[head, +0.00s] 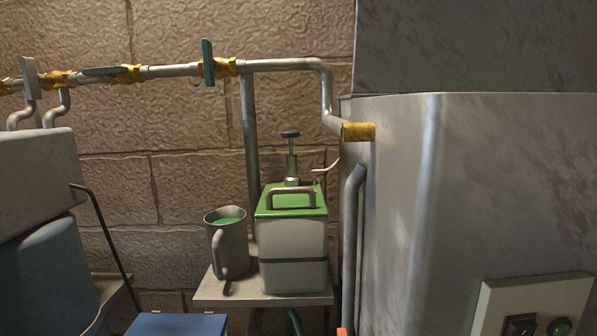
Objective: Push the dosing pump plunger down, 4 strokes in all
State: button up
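The dosing pump (292,167) stands on top of a pale canister (292,245) with a green lid and a carrying handle. Its dark plunger knob (290,134) is at the top of a thin rod, which shows above the pump body, so the plunger looks raised. A thin spout points right from the pump. The canister sits on a small shelf (215,292) near the middle of the view. My gripper does not show clearly; only a small orange-red bit is at the bottom edge, and I cannot tell what it is.
A grey mug (228,247) with green contents stands left of the canister. A large metal tank (480,200) fills the right, with a switch panel (535,308). A pipe with valves (208,62) runs above. A blue surface (178,325) is low at left.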

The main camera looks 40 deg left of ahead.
aim_at(289, 134)
jog(key=i+l+u, duration=0.1)
jog(key=u, duration=0.3)
jog(key=l+u, duration=0.2)
jog(key=u, duration=0.2)
jog(key=i+l, duration=0.05)
